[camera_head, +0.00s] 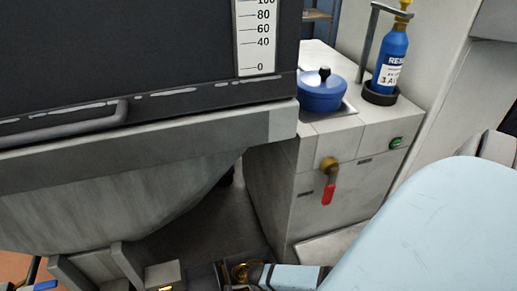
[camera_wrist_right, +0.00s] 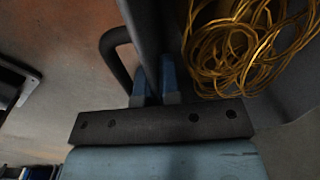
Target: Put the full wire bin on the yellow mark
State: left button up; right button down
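The wire bin (camera_wrist_right: 150,35) is a dark grey container in the right wrist view, with a dark loop handle (camera_wrist_right: 112,50) on its outer side. A tangle of yellow wire (camera_wrist_right: 235,45) lies inside it. My right gripper (camera_wrist_right: 154,88) has its two blue fingers close on either side of the bin's wall, and they look shut on it. In the head view, my right gripper (camera_head: 268,275) is at the bottom edge beside brass-coloured wire (camera_head: 240,272); most of the bin is cut off there. No yellow mark shows. My left gripper cannot be made out.
A large grey machine (camera_head: 130,140) with a black front and scale fills the left. A grey cabinet (camera_head: 320,150) with a red-handled valve (camera_head: 328,180) stands right of it, carrying a blue pot (camera_head: 321,95) and blue bottle (camera_head: 390,60). A narrow floor gap lies between.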

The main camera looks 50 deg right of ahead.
pick_arm(q)
jog(key=shift+s+f, duration=0.15)
jog(key=shift+f, duration=0.1)
pick_arm(e)
jog(key=c, duration=1.3)
grip_release()
jog(key=shift+f, duration=0.1)
jog(key=shift+r, duration=0.3)
notch_tip(320, 180, up, 3)
jog(key=shift+s+a+r+p, duration=0.1)
jog(key=shift+p, duration=1.1)
pick_arm(q)
jog(key=r+n+p, duration=0.1)
jog(key=s+r+n+p, duration=0.1)
jog(key=r+p, duration=0.1)
jog(key=r+t+p, duration=0.1)
jog(key=r, duration=0.1)
jog(key=shift+s+d+n+p, duration=0.25)
jog(key=shift+d+n+p, duration=0.05)
jog(key=shift+d+n, duration=0.1)
pick_arm(e)
notch_tip(320, 180, up, 8)
jog(key=shift+s+r, duration=0.15)
jog(key=shift+r, duration=0.1)
pick_arm(q)
jog(key=shift+r, duration=0.1)
